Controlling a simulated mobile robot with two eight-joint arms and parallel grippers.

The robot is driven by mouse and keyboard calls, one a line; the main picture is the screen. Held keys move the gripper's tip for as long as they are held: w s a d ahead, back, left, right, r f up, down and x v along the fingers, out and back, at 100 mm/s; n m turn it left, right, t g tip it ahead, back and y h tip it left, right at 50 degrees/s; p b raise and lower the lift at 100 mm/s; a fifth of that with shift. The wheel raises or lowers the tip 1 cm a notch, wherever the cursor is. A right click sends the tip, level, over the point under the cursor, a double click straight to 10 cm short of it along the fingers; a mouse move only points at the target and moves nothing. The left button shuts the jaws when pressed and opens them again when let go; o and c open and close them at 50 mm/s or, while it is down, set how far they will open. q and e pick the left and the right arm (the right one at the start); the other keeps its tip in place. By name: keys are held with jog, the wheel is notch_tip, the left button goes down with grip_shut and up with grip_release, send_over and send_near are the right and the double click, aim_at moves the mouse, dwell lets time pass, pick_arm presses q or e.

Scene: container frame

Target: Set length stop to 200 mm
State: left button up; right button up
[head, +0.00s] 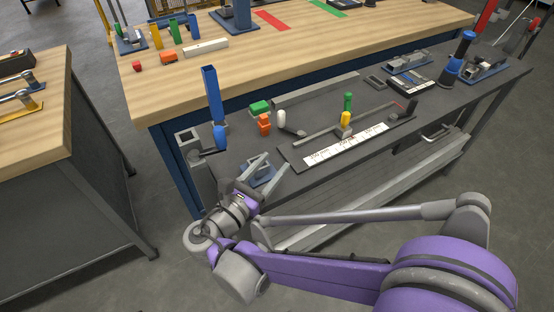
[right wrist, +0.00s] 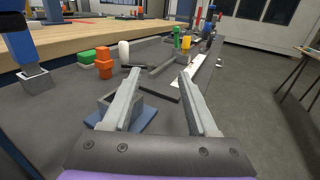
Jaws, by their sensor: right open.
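The length stop is a dark plate with a rail (head: 325,130) and a white scale strip (head: 345,143) along its front. A grey stop block with a yellow knob (head: 345,119) sits on the rail around the middle of the strip; the scale figures are too small to read. A green knob (head: 348,101) stands just behind it. In the right wrist view the yellow knob (right wrist: 187,42) and scale strip (right wrist: 193,72) lie ahead, beyond the fingertips. My right gripper (head: 278,162) is open and empty, left of the plate and apart from the knob. My left gripper is not in view.
Orange (head: 264,124), green (head: 260,107) and white-knobbed (head: 281,119) parts stand left of the rail. A tall blue lever (head: 211,95) stands at the bench's left end. A wooden bench (head: 300,50) is behind.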

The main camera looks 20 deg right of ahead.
aim_at(344, 117)
jog(key=w+d+m+g, duration=0.1)
jog(key=d, duration=0.4)
jog(key=w+d+m+g+h+p, duration=0.1)
jog(key=w+d+g, duration=0.1)
jog(key=d, duration=0.3)
jog(key=w+d+r+m+g+h+p, duration=0.1)
jog(key=d, duration=0.4)
jog(key=shift+w+d+g, duration=0.2)
jog(key=shift+d+g, duration=0.1)
jog(key=shift+g, duration=0.1)
jog(key=x, duration=1.1)
jog(key=shift+s, duration=0.1)
grip_shut()
jog(key=shift+m, duration=0.3)
